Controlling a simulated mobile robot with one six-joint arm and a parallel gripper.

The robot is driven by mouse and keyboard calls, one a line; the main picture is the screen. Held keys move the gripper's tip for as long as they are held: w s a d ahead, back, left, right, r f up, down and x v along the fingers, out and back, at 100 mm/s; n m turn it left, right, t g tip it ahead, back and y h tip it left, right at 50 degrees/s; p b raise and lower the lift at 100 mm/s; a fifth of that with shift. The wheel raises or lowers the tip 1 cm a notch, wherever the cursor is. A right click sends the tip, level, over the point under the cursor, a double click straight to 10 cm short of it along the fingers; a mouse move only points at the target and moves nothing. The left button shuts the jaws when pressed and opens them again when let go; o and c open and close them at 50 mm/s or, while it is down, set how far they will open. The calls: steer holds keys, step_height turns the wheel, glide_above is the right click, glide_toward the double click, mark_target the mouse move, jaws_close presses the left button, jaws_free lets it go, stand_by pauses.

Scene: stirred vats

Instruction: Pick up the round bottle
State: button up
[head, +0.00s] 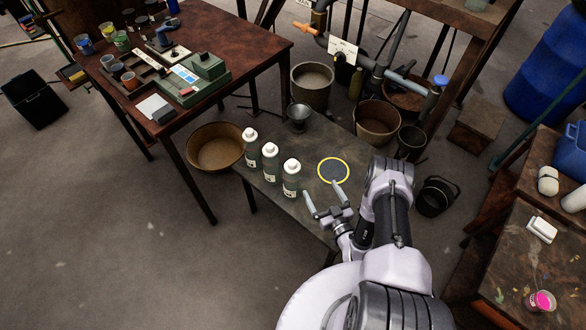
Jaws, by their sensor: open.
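A metal funnel-like cup (298,117) stands at the table's far end. A brown basin (215,147) is on the floor to the left, and buckets (378,122) stand behind. A larger workbench (232,38) with cups and a green device is at upper left. Another bench (510,262) is at right.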

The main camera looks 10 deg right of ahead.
mark_target(292, 176)
steer(key=s+a+f+y, duration=0.1)
steer(key=s+a+f, duration=0.2)
steer(key=s+a, duration=0.25)
steer(key=shift+n+t+y, duration=0.3)
steer(key=shift+n+t, duration=0.1)
steer(key=b+x, duration=0.1)
steer(key=x, duration=0.4)
steer(key=b+x, duration=0.1)
steer(key=x, duration=0.4)
steer(key=d+b+x, duration=0.1)
steer(key=b+x, duration=0.1)
steer(key=x, duration=0.4)
steer(key=shift+w+f, duration=0.1)
steer(key=shift+f, duration=0.05)
steer(key=shift+w+a, duration=0.1)
steer(key=shift+w, duration=0.1)
steer(key=shift+r, duration=0.25)
steer(key=c, duration=1.9)
